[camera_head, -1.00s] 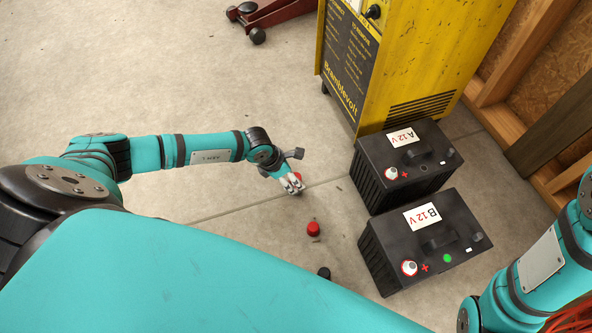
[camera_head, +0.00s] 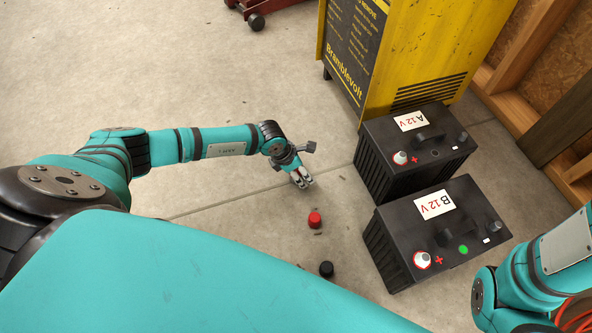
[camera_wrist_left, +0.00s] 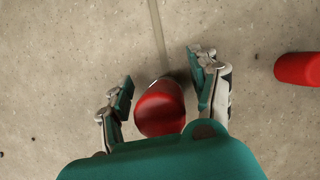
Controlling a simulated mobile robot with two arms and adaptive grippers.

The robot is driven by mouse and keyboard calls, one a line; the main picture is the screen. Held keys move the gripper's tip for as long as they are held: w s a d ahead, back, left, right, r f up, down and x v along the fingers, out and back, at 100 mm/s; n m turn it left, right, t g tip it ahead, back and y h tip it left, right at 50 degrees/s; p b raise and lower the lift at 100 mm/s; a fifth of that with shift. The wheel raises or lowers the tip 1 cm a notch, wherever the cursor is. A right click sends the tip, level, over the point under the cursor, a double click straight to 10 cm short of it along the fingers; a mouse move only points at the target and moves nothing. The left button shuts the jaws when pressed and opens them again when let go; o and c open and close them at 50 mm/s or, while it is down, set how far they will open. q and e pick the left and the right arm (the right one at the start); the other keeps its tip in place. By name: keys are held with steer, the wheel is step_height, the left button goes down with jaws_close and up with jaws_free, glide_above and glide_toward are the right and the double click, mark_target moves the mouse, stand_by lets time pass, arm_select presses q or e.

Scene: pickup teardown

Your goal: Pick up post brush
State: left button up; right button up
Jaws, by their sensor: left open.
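A red, rounded thing with a greyish rim (camera_wrist_left: 160,108), seemingly the post brush, stands on the concrete floor in the left wrist view. It lies between the two fingers of my left gripper (camera_wrist_left: 160,72), which is open, with a gap to each finger. My wrist body hides its near edge. In the head view my left gripper (camera_head: 302,183) is low over the floor, left of the batteries, and hides this thing. My right gripper is outside the views; only part of its arm shows at the right.
A red cap-like piece (camera_head: 315,220) stands near the gripper; it also shows in the left wrist view (camera_wrist_left: 298,69). A black one (camera_head: 326,269) is nearer. Battery A (camera_head: 388,172), battery B (camera_head: 403,234) and a yellow charger (camera_head: 430,45) stand right. Floor left is clear.

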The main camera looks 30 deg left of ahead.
arm_select(q)
steer(key=shift+r, duration=0.1)
jaws_close()
steer(key=shift+r, duration=0.1)
stand_by(0.3)
